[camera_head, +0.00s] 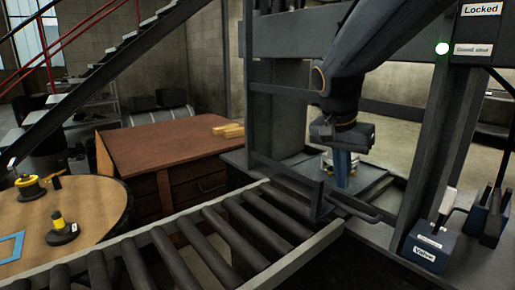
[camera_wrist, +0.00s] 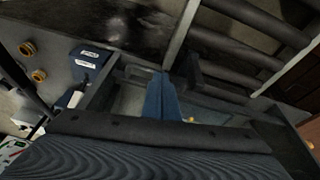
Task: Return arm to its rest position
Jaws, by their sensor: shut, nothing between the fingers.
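My gripper (camera_head: 342,168) hangs from my dark arm at the right of the head view, pointing down inside the press frame (camera_head: 440,110). Its blue fingers are together with nothing between them. It is in front of a small pale object (camera_head: 327,160) on the press bed (camera_head: 370,180), partly hidden by the fingers; I cannot tell whether they touch. In the wrist view the blue fingers (camera_wrist: 161,100) show at the middle, close together.
A roller conveyor (camera_head: 190,240) leads up to the press. A blue valve box (camera_head: 428,248) with a lever stands at the right. A wooden bench (camera_head: 170,145) and a round table (camera_head: 95,215) stand left.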

